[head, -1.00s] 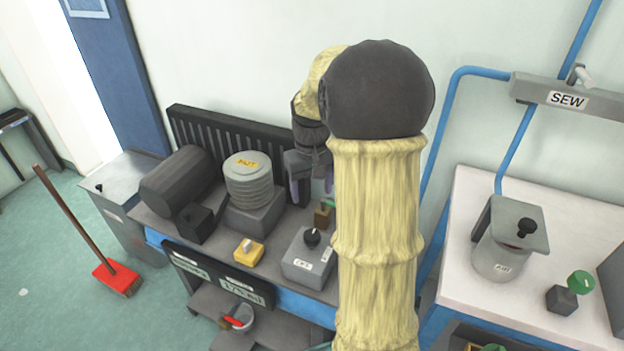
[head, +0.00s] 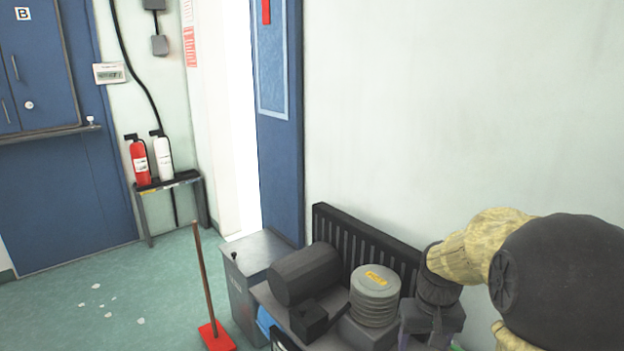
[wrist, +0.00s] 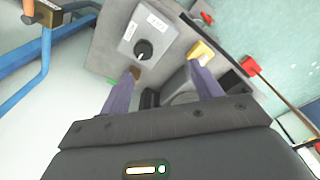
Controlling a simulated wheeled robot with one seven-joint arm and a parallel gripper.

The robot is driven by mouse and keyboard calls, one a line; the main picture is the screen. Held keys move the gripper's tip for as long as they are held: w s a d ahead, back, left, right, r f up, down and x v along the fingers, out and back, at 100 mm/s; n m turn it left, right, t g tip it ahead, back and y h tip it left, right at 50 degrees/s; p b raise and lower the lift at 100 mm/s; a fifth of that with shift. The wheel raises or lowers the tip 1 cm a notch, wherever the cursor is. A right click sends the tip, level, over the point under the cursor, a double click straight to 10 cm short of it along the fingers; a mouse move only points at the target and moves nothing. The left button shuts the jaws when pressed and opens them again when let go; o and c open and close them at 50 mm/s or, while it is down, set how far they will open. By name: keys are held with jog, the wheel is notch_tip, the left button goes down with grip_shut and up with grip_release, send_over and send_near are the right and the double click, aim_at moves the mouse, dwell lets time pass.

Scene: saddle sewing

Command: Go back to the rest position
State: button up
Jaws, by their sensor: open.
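My gripper shows in the wrist view (wrist: 160,95), its two purple-grey fingers spread wide apart with nothing between them. In the head view my gripper (head: 425,335) is at the lower right, beside the ribbed cylinder, and its fingertips are cut off by the bottom edge. My arm in its pale yellow sleeve fills the lower right of the head view.
A bench holds a ribbed grey cylinder (head: 375,300), a dark motor (head: 305,273) and a grey box with a black knob (wrist: 145,42). A red broom (head: 216,336) stands left of a grey bin (head: 262,252). Open floor lies at left, with white scraps.

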jog(key=s+a+f+t, duration=0.2)
jog(key=s+a+f, duration=0.2)
jog(key=s+a, duration=0.55)
notch_tip(320, 180, up, 18)
jog(key=d+p, duration=0.1)
jog(key=p, duration=1.7)
jog(key=shift+s+n, duration=0.15)
jog(key=shift+n, duration=0.25)
jog(key=shift+d, duration=0.1)
